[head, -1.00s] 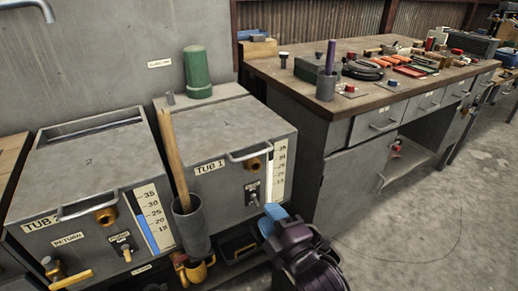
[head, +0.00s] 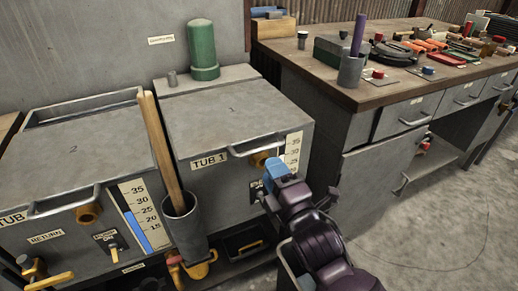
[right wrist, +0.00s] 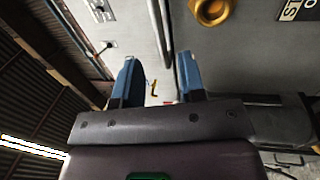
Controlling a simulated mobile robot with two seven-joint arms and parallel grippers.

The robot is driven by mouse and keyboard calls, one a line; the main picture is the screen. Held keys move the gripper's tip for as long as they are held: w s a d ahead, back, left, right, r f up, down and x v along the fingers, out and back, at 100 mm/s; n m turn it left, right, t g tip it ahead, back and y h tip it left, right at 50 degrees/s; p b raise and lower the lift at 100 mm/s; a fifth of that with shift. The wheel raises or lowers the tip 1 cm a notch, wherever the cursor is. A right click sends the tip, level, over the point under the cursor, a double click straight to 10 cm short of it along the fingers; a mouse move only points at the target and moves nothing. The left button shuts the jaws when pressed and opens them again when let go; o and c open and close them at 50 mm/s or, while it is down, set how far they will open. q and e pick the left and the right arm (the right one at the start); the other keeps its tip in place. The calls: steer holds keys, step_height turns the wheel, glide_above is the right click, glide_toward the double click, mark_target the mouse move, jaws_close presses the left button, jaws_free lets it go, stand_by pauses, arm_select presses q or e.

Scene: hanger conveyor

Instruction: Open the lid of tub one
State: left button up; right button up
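Tub one (head: 225,185) is a grey metal box labelled "TUB 1". Its flat grey lid (head: 225,115) is closed. A bar handle (head: 247,146) runs along the lid's front edge. My right gripper (head: 272,172), with blue fingertips, is at the tub's front right, just below the handle's right end and in front of the brass fitting. In the right wrist view my right gripper (right wrist: 160,78) has its two blue fingers apart with nothing between them. A long bar and the brass fitting (right wrist: 213,10) lie beyond the fingertips. My left gripper is not in view.
A wooden stick stands in a grey cup (head: 183,228) at tub one's front left. Tub two (head: 60,225) is beside it on the left. A green cylinder (head: 202,50) stands behind the lid. A tool-covered workbench (head: 370,92) is on the right, with open floor before it.

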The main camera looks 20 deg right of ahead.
mark_target(259, 150)
steer(key=shift+w+a+r+b, duration=0.1)
steer(key=shift+w+r+b, duration=0.1)
steer(key=shift+w, duration=1)
steer(key=shift+w+d+r+b, duration=0.15)
steer(key=shift+w+r, duration=0.1)
steer(key=shift+w, duration=0.9)
steer(key=shift+w+a+r+b, duration=0.15)
steer(key=shift+w+r, duration=0.05)
steer(key=shift+w, duration=1)
jaws_close()
